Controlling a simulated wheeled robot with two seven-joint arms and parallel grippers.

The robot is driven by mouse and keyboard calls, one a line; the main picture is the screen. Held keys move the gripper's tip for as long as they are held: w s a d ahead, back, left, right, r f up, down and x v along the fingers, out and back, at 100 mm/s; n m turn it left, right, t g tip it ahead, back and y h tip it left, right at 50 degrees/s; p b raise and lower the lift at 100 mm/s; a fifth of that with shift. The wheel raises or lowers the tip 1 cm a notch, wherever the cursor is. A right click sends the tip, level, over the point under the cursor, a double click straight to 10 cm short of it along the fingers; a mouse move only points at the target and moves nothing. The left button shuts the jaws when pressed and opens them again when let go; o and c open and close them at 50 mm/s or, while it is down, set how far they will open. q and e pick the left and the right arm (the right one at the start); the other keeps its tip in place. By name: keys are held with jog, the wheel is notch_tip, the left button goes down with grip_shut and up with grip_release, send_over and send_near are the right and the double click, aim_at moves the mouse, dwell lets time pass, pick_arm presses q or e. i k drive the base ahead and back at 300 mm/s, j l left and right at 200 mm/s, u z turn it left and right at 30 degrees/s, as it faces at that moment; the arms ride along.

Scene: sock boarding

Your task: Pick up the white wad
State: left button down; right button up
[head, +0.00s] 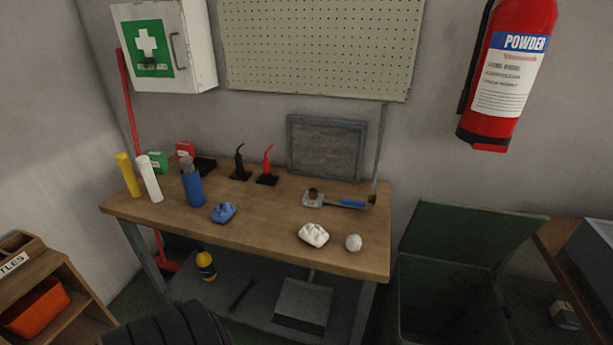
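A white lumpy wad (313,234) lies on the wooden workbench (270,225), near its front edge and right of the middle. A smaller pale grey-white ball (353,242) sits just to its right, apart from it. A blue lumpy wad (223,212) of similar shape lies to the left on the same bench. Neither of my grippers shows in the head view, and nothing touches the white wad.
A blue bottle (192,187), white cylinder (150,180) and yellow cylinder (128,175) stand at the bench's left. A blue-handled tool (350,204) lies behind the white wad. A green open-lidded bin (465,235) stands right of the bench.

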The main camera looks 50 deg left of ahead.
aim_at(354, 243)
jog(key=u, duration=1.1)
jog(key=i, duration=0.05)
